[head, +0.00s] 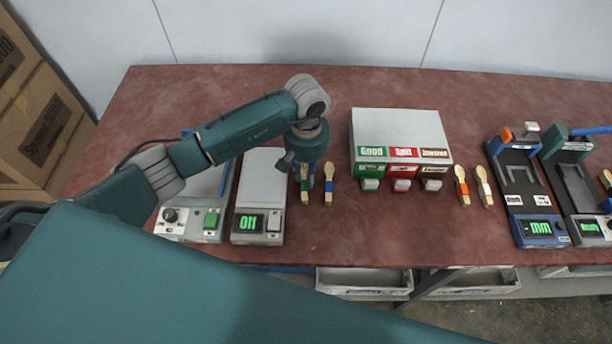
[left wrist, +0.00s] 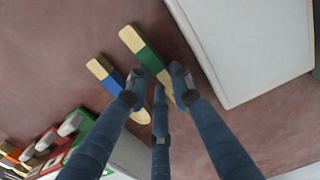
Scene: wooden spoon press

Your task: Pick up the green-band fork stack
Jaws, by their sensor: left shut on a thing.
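The green-band fork stack (head: 304,189) is a pale wooden piece with a green band, on the table just right of a scale. In the left wrist view the green-band fork stack (left wrist: 132,38) lies slanted, its lower part between my fingers. My left gripper (left wrist: 158,90) is shut on it, with three blue fingers around the lower part. In the head view my left gripper (head: 308,166) is over the stack and hides its upper part. I cannot tell whether the stack is lifted. My right gripper is not in view.
A blue-band stack (head: 328,190) lies close on the right. The scale (head: 262,180) stands on the left. A sorting box (head: 400,128) with coloured labels, orange-band (head: 463,188) and white-band (head: 484,187) stacks and gauges (head: 541,229) are further right. The front middle table is clear.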

